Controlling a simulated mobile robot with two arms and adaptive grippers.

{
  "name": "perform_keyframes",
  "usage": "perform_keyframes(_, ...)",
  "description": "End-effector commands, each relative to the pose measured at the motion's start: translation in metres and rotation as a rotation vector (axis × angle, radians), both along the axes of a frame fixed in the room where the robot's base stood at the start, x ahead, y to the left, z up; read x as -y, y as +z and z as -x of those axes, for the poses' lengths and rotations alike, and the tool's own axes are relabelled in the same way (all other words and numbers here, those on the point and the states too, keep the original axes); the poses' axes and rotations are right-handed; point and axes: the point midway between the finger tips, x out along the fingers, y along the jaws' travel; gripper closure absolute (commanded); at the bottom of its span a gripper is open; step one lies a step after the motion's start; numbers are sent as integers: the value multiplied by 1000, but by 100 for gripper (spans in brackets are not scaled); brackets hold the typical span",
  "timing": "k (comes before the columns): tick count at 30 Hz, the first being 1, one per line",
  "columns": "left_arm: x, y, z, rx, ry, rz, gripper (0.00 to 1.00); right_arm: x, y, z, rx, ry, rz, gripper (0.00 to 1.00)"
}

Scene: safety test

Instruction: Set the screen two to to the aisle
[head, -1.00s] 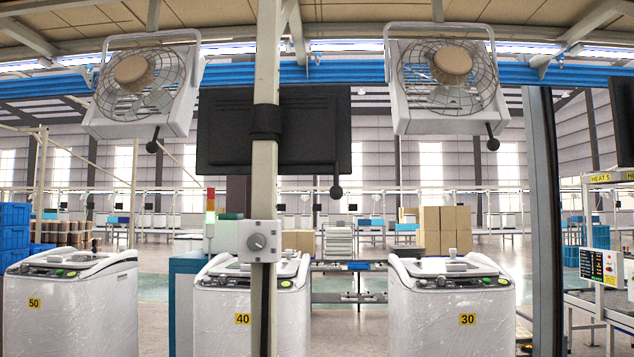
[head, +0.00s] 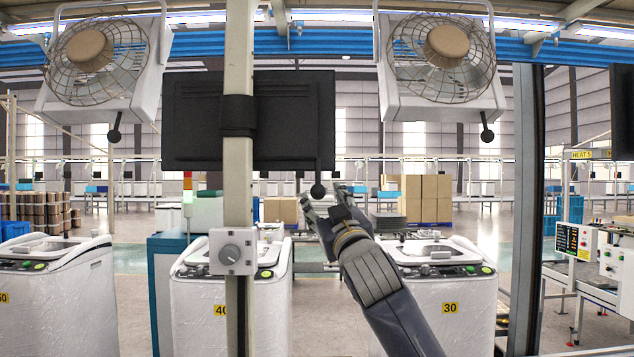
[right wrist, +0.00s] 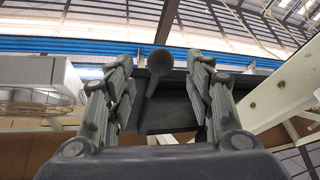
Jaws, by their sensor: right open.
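The black screen (head: 290,120) hangs at the centre behind a pale post, its back towards me. A short black stalk with a round knob (head: 318,190) hangs from its lower right edge. My right gripper (head: 322,198) is raised just below the screen, open, with its fingertips around the knob's place in the picture. In the right wrist view the round knob (right wrist: 159,62) and its stalk show between the two open fingers, with the dark screen (right wrist: 168,112) behind. Contact with the knob cannot be told. My left gripper is not in view.
The pale post (head: 238,180) with a grey dial box (head: 232,251) stands left of my right arm. Caged fans (head: 440,60) hang on both sides. White machines (head: 450,310) stand below. A dark post (head: 527,200) stands at the right.

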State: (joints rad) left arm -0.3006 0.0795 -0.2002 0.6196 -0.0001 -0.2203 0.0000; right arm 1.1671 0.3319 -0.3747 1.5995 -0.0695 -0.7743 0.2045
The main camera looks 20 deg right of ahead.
Motion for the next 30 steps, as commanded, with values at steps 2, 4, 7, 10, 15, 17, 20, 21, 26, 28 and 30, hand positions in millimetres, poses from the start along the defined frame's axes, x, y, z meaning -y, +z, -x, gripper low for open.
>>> perform_keyframes(2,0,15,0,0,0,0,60,0,11,-14,-3,0,-1,51)
perform_keyframes(4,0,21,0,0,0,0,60,0,14,-24,-3,-1,-1,51)
perform_keyframes(7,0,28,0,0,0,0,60,0,18,-36,-3,-1,0,51)
perform_keyframes(10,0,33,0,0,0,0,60,0,20,-45,-2,0,-1,51)
perform_keyframes(15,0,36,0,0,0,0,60,0,20,-52,-1,0,0,51)
perform_keyframes(17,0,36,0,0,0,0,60,0,20,-53,-1,1,0,51)
perform_keyframes(20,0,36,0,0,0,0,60,0,20,-53,-1,1,0,51)
perform_keyframes(21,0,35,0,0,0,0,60,0,20,-53,-1,1,0,51)
perform_keyframes(26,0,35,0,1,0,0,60,0,20,-53,-1,1,0,67)
perform_keyframes(28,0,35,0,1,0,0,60,0,20,-53,-1,1,0,83)
perform_keyframes(30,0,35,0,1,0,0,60,0,20,-53,-1,0,0,99)
